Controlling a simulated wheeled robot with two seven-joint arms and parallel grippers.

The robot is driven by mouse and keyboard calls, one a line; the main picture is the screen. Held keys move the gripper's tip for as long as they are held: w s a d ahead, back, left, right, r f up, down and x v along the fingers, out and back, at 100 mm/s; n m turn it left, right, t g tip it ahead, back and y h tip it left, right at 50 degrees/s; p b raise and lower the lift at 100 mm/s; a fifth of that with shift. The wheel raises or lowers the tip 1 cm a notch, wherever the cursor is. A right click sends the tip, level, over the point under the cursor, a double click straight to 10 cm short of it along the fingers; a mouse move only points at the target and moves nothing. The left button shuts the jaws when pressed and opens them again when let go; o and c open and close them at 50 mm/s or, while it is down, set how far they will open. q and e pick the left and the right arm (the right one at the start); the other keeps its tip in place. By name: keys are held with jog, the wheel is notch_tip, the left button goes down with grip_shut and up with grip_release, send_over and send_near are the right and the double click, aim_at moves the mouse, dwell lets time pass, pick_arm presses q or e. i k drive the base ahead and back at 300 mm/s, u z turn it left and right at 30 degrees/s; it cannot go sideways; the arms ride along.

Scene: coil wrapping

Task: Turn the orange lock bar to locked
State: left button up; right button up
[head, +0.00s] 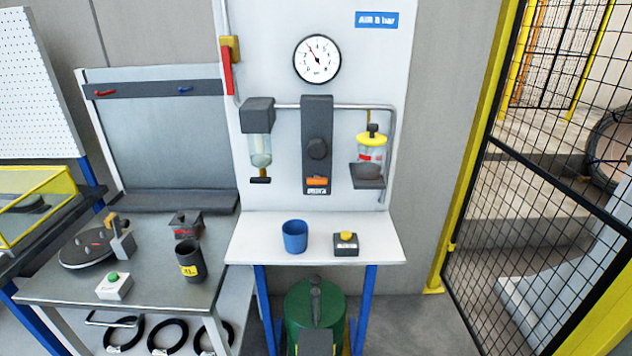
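The orange lock bar (317,181) is a small piece low on the dark regulator body (317,120) on the white wall panel. It appears to lie roughly level, above a small label with white lettering that I cannot read. A round dark knob (317,148) sits above the bar on the same body. Which setting the bar is in is too small to tell. Neither of my grippers shows in the head view, and nothing touches the bar.
A gauge (317,59) hangs above, with a clear bowl (260,150) left and a yellow-topped jar (371,150) right. A blue cup (295,236) and a yellow-button box (346,243) stand on the white shelf (260,248). Mesh fencing (545,200) is at right.

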aim_at(317, 180)
jog(key=u, duration=1.75)
jog(key=k, duration=1.15)
jog(key=z, duration=1.65)
jog(key=i, duration=0.5)
